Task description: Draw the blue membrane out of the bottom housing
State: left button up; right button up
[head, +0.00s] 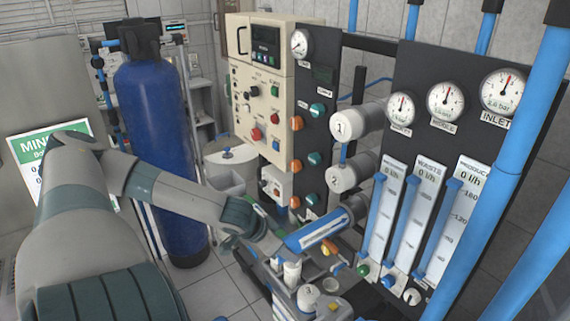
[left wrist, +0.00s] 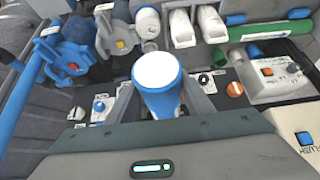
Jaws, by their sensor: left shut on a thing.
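The blue membrane (head: 322,229), a cylinder with a white arrow on its side, slants out from the open mouth of the bottom housing (head: 357,205). Its far end meets the mouth; whether part of it is still inside is hidden. My left gripper (head: 276,244) is shut on its near end. In the left wrist view the membrane (left wrist: 158,92) shows its white end face between the fingers of my left gripper (left wrist: 160,105). Above the bottom housing are two housings with white caps, numbered 1 (head: 350,124) and 2 (head: 345,178). My right gripper is not in view.
Flow meters (head: 428,225) and gauges (head: 445,99) stand to the right, with blue pipes (head: 495,150) in front. A cream control panel (head: 262,90) and a tall blue tank (head: 160,150) stand behind. Valves and fittings (head: 308,297) crowd below the membrane.

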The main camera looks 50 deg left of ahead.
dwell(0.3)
pick_arm(q)
jog(key=o, duration=1.4)
jog(key=shift+s+r, duration=0.1)
jog(key=shift+r, duration=0.05)
jog(key=shift+s+a+r, duration=0.1)
jog(key=shift+s+r, duration=0.05)
jog(key=shift+r, duration=0.15)
jog(key=shift+v, duration=1.1)
jog(key=shift+s+r, duration=0.3)
jog(key=shift+r, duration=0.25)
jog(key=b+v, duration=0.3)
jog(key=v, duration=1)
jog(key=shift+s, duration=0.15)
